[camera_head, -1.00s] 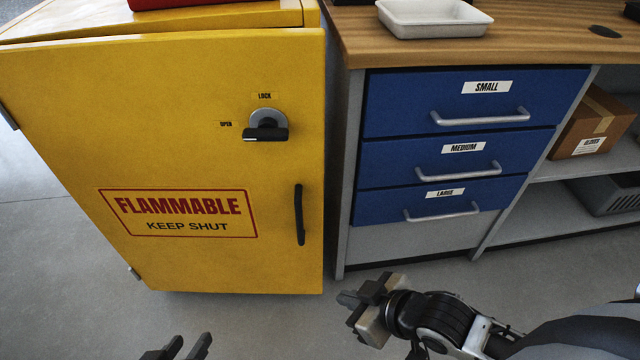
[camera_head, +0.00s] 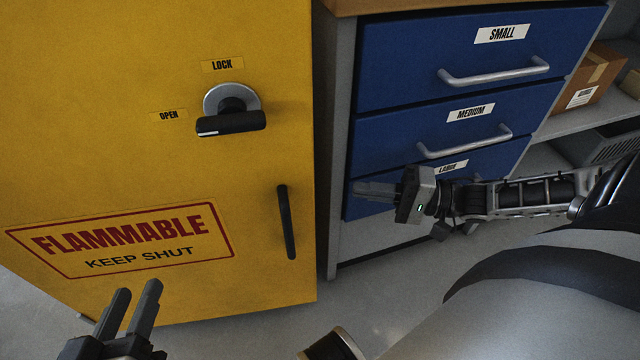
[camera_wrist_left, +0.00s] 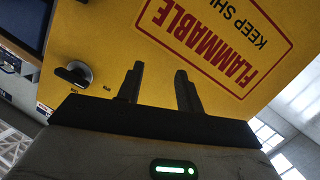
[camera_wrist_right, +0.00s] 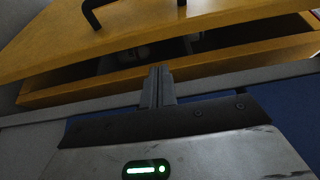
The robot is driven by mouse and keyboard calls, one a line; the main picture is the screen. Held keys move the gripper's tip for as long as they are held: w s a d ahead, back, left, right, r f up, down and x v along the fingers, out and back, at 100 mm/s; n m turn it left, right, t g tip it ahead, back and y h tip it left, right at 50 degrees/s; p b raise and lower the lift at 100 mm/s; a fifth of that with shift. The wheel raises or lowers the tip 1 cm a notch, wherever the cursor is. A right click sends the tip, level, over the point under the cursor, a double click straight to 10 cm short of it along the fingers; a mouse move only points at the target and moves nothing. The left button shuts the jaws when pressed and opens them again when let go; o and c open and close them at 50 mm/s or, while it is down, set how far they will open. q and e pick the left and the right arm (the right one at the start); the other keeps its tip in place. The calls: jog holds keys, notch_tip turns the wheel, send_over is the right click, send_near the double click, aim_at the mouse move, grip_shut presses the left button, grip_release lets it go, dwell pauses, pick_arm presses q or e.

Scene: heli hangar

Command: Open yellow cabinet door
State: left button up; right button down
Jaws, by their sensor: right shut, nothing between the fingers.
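The yellow cabinet door (camera_head: 130,180) fills the left of the head view, with a FLAMMABLE sign. Its black lock lever (camera_head: 232,123) lies nearly level, its end towards the OPEN label. A black vertical handle (camera_head: 287,222) is near the door's right edge. In the right wrist view the door (camera_wrist_right: 150,25) stands slightly ajar, with a dark gap behind its edge. My left gripper (camera_head: 129,300) is open and empty in front of the sign's lower part; its fingers (camera_wrist_left: 160,85) are apart. My right gripper (camera_head: 362,189) is shut and empty, right of the handle, before the drawers.
A blue drawer unit (camera_head: 440,60) with grey handles stands right beside the cabinet. A cardboard box (camera_head: 585,85) sits on a shelf at the far right. Grey floor (camera_head: 390,290) is free below the drawers.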

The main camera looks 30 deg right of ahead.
pick_arm(q)
jog(key=b, duration=0.1)
jog(key=r+n+h+b, duration=0.1)
jog(key=shift+w+d+r+t+b, duration=0.1)
jog(key=shift+d+r+t+b, duration=0.1)
jog(key=shift+d+t+b, duration=0.2)
pick_arm(e)
jog(key=x, duration=0.8)
jog(key=shift+s+a, duration=0.1)
jog(key=shift+a, duration=0.05)
